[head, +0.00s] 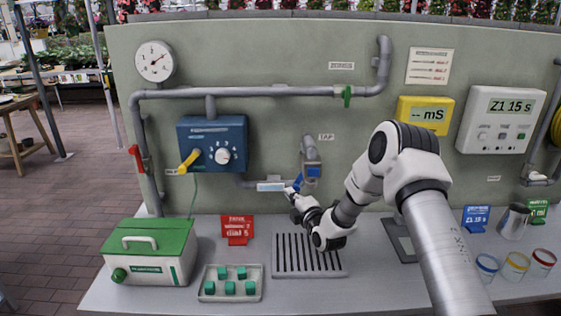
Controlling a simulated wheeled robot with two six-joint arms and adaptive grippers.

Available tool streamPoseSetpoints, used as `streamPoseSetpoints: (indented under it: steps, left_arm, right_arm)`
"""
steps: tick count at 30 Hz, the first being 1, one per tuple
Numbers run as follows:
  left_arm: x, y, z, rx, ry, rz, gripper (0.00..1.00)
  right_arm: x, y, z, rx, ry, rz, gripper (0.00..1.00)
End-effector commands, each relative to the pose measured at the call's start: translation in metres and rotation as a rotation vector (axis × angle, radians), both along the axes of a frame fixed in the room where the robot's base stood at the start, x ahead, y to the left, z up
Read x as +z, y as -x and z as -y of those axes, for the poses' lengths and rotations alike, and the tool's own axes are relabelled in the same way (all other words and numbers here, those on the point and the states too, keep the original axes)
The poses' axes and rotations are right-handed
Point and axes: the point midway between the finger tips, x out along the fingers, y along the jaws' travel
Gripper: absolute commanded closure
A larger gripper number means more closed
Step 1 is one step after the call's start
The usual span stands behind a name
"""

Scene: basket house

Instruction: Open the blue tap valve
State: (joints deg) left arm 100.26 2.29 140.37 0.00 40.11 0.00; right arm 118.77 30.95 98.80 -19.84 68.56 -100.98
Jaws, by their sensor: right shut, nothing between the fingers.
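The blue tap valve (312,171) sits on the grey tap pipe under the TAP label, with a blue lever (297,184) at its lower left. My right gripper (291,192) is shut and empty. Its fingertips are at or very close to the lower end of the blue lever; I cannot tell whether they touch. My right arm comes in from the right and covers part of the panel beside the tap. My left gripper is not in view.
A slotted drain grate (290,262) lies below the tap. A blue box (212,144) with a yellow lever is left of it. A green-lidded case (150,250), a tray of green cubes (231,296) and a red sign (237,230) stand on the counter. Cups are at right.

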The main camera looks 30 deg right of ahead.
Motion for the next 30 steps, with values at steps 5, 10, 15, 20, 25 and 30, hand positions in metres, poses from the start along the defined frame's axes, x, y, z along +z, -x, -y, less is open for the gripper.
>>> streamPoseSetpoints:
  steps: [5, 10, 15, 20, 25, 30]
  left_arm:
    - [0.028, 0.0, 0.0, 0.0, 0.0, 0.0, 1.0]
    - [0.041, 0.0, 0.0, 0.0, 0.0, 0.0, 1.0]
    - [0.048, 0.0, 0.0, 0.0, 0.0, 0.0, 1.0]
    - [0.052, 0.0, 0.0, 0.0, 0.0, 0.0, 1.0]
    - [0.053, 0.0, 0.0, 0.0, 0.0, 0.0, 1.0]
    - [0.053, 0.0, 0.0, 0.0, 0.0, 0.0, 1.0]
  right_arm:
    - [-0.001, 0.006, 0.01, -0.002, 0.133, -0.084, 1.0]
    - [-0.006, 0.011, 0.018, -0.002, 0.24, -0.148, 1.0]
    - [-0.011, 0.015, 0.024, -0.002, 0.27, -0.167, 1.0]
    - [-0.012, 0.016, 0.027, -0.002, 0.267, -0.164, 1.0]
    - [-0.014, 0.017, 0.029, -0.001, 0.267, -0.163, 1.0]
    - [-0.014, 0.017, 0.029, -0.001, 0.266, -0.163, 1.0]
